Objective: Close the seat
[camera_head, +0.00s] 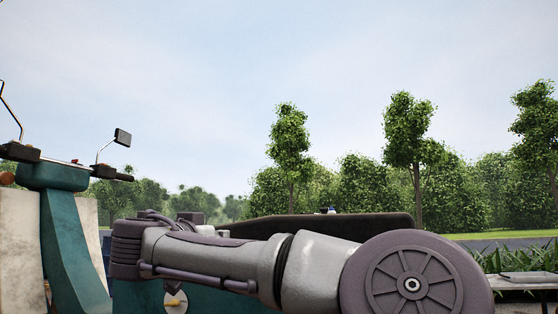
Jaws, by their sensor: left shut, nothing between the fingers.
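A teal scooter (68,235) stands at the left, with handlebars and mirrors. Its long dark seat (370,224) shows behind my arm as a nearly level slab. My arm hides the seat's lower edge and most of the body beneath, so I cannot tell whether a gap lies under it.
A small white and blue item (328,210) shows at the seat's top edge. A pale worn panel (17,240) stands at the far left. A grey flat surface (530,277) and plants (510,259) are at the right. Trees and open sky fill the background.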

